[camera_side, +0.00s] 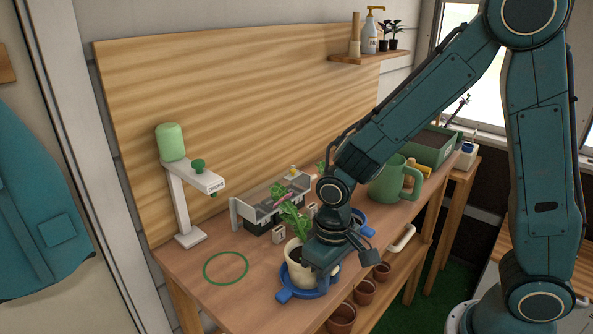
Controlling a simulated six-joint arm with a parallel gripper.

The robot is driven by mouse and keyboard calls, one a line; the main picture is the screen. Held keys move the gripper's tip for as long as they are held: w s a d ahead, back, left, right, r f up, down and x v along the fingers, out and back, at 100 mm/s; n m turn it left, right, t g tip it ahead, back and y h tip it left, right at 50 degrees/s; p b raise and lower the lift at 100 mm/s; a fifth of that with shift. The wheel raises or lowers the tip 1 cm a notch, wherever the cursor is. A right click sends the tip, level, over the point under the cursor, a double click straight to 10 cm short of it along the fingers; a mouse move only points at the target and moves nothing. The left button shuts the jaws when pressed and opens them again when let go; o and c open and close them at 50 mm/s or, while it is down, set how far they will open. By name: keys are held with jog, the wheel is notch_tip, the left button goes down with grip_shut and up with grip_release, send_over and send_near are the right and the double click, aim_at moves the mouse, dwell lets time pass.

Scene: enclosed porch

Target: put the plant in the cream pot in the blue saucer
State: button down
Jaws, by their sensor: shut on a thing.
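The cream pot (293,272) stands about upright near the bench's front edge, with a leafy green plant (293,218) in it. My gripper (318,268) is at its right side and shut on it; the fingertips are partly hidden. A blue saucer (284,295) with a tab handle lies directly under the pot, its rim showing around the pot's base. I cannot tell whether the pot's bottom touches the saucer. A second blue saucer (359,219) shows partly behind my arm.
A green ring (226,267) marks the bench (197,284) at left. A white stand with a green bottle (170,142) is behind it. A grey rack (262,209) stands behind the pot. A green watering can (396,180) is at right. Terracotta pots (342,318) sit on the lower shelf.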

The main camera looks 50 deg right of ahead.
jog(key=shift+s+f, duration=0.25)
jog(key=shift+f, duration=0.5)
jog(key=c, duration=1.3)
grip_release()
jog(key=shift+r, duration=0.1)
jog(key=shift+o, duration=0.2)
jog(key=shift+w+r, duration=0.15)
jog(key=shift+r, duration=0.65)
notch_tip(320, 180, up, 12)
jog(key=shift+f, duration=0.2)
